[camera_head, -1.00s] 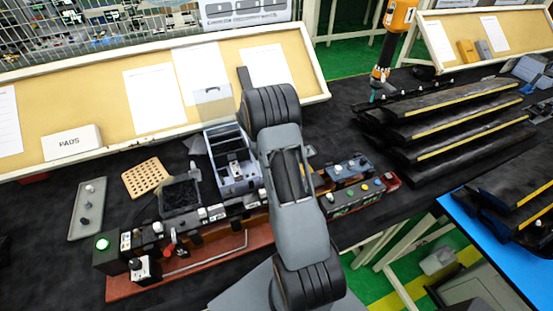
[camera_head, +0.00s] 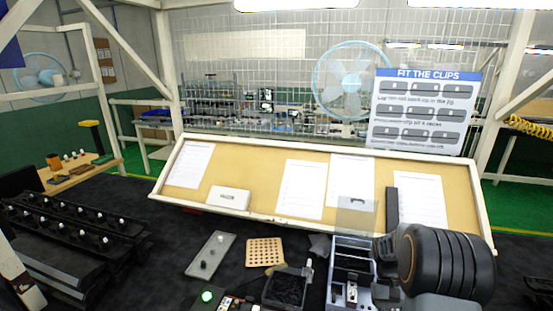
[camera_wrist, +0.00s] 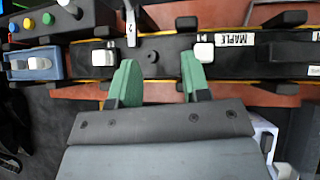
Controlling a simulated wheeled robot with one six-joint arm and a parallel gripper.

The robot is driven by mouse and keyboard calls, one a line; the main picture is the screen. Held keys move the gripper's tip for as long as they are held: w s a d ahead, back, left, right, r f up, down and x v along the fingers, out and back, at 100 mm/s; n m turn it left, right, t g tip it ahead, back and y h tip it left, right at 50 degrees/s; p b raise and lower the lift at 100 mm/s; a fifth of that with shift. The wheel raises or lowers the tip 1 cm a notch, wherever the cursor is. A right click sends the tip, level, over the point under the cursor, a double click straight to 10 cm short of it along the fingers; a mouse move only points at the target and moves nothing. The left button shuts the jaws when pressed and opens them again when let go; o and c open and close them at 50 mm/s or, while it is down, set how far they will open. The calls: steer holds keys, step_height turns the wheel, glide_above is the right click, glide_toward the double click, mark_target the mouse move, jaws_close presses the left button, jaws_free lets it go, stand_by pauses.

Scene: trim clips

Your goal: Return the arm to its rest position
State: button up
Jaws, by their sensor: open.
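My gripper (camera_wrist: 158,82) shows in the wrist view with its two green fingertips apart and nothing between them. It is over the dark fixture bar (camera_wrist: 275,52), which has a "MAPLE" label and lies along a red-brown base (camera_wrist: 225,20). A white clip (camera_wrist: 203,52) sits on the bar just beyond the right fingertip. Whether the fingertips touch the bar is unclear. In the head view only the bulky dark joint of my arm (camera_head: 440,262) shows at the lower right; the gripper is out of that picture.
A blue-grey bin (camera_head: 352,242), a black mesh tray (camera_head: 287,288), a perforated tan board (camera_head: 265,252) and a grey tray (camera_head: 211,256) stand on the dark bench. A framed pinboard (camera_head: 262,172) rises behind them. Black racks (camera_head: 75,230) stand at the left.

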steer(key=s+a+r+n+t, duration=0.1)
steer(key=s+a+r+t, duration=0.2)
steer(key=a+r+t, duration=0.3)
steer(key=s+a+r+n+t, duration=0.1)
steer(key=s+a+r+t, duration=0.2)
steer(key=a+r+t, duration=0.4)
step_height(320, 180, up, 4)
steer(key=shift+a+r+t+h, duration=0.1)
steer(key=shift+a+t+h, duration=0.2)
steer(key=shift+t, duration=0.5)
steer(key=shift+a, duration=0.15)
